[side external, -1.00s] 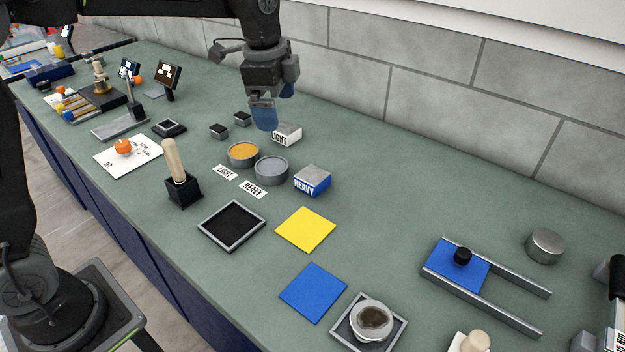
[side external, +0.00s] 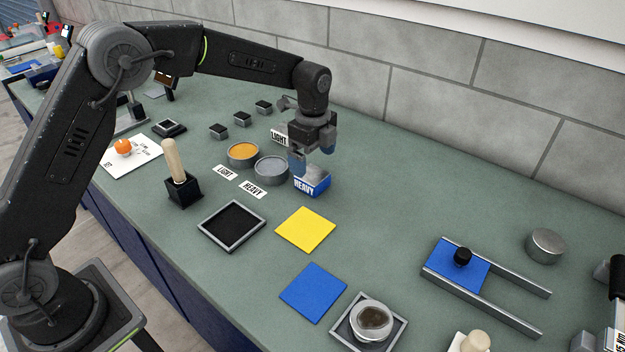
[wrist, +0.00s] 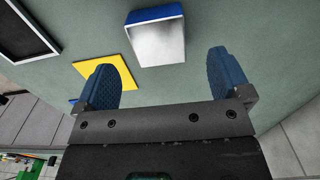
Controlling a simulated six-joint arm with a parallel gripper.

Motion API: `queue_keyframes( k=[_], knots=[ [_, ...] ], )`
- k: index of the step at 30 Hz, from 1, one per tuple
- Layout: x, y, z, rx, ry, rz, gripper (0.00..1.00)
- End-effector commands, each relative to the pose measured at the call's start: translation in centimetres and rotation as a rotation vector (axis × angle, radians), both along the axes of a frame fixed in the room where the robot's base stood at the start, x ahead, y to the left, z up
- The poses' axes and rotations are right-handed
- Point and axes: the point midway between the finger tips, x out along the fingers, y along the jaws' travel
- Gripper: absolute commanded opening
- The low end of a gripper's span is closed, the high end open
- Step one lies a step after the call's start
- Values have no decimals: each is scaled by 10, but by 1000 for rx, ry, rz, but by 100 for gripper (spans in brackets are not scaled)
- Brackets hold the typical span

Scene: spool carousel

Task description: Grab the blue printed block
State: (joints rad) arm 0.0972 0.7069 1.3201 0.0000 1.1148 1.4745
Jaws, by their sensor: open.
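The blue printed block (side external: 312,185) stands on the green table, with blue sides, white HEAVY lettering on its front and a grey top. In the wrist view the block (wrist: 155,37) lies ahead of the fingertips, roughly midway between them, its grey top facing the camera. My gripper (side external: 312,166) is just above the block in the side view, with its blue fingers apart. In the wrist view my gripper (wrist: 167,75) is open and empty. The fingers hide part of the block's top in the side view. I cannot tell whether they touch it.
A white block marked LIGHT (side external: 280,138) stands behind, close to my gripper. An orange-filled round dish (side external: 243,153) and a grey round dish (side external: 271,170) sit to the left. A yellow square (side external: 306,229) lies in front.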

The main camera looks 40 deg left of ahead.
Motion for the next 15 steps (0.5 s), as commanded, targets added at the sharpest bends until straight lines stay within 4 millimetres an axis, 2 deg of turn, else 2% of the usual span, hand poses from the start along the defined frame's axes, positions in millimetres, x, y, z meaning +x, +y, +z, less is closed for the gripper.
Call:
queue_keyframes(
  k=[5,12,15],
  knots=[
    [-1,0,-13,0,3,1,96],
    [-2,0,-47,0,2,1,96],
    [-2,0,-54,0,0,2,96]
  ],
)
